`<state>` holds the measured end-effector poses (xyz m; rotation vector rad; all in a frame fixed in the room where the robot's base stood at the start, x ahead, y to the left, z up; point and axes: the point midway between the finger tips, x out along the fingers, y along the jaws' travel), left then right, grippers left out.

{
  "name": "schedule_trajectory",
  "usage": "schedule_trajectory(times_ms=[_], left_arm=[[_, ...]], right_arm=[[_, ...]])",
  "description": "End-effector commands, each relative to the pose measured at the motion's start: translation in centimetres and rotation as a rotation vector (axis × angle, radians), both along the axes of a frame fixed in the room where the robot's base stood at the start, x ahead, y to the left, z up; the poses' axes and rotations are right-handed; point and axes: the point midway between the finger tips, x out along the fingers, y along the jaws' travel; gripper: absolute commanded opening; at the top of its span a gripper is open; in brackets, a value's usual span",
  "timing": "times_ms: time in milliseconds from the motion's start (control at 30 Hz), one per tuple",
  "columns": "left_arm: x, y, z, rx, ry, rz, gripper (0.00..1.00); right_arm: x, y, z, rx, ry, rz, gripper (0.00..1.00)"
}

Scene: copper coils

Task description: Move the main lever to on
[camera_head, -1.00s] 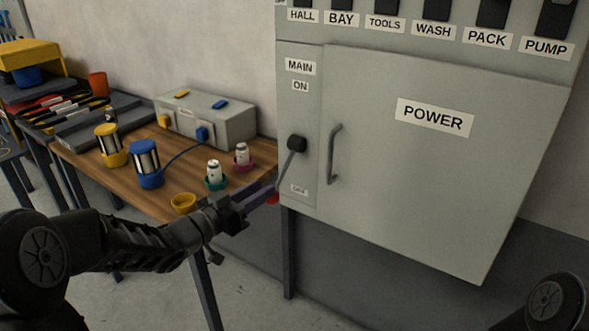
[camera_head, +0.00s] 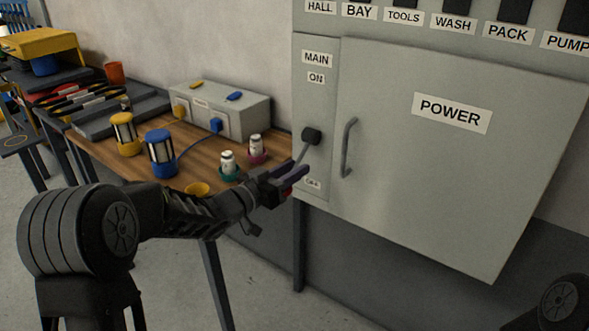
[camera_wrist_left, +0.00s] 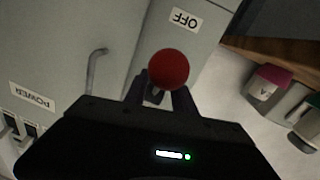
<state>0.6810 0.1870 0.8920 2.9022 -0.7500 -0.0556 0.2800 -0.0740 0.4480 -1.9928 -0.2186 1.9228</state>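The main lever has a black pivot (camera_head: 311,135) on the narrow panel left of the cabinet door. Its shaft slants down and left, toward the OFF label (camera_head: 313,183) and away from the ON label (camera_head: 316,78). Its red knob (camera_wrist_left: 168,69) shows at the fingertips in the left wrist view; in the head view the fingers mostly hide it. My left gripper (camera_head: 288,176) is open at the lever's lower end, its fingers (camera_wrist_left: 162,96) apart on either side of the knob. Whether they touch it cannot be told. My right gripper is not in view.
The grey POWER cabinet (camera_head: 400,190) has a door handle (camera_head: 348,148) just right of the lever. A wooden table (camera_head: 92,150) on the left carries a grey box (camera_head: 245,115), yellow and blue coil holders, and small bottles near my left arm.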

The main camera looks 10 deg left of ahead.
Motion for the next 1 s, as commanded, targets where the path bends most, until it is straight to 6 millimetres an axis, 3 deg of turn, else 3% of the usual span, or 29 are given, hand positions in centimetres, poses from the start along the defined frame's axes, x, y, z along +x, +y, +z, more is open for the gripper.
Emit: schedule_trajectory(times_ms=[333,733,1000], left_arm=[[0.55,-0.27,0.0,-0.001,0.001,0.001,0.32],[0.52,-0.26,-0.01,-0.001,0.001,0.001,0.0],[0.52,-0.26,-0.01,-0.001,0.001,0.001,0.0]], right_arm=[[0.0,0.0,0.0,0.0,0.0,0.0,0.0],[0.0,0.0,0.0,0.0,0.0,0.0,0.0],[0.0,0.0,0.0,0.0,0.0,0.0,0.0]])
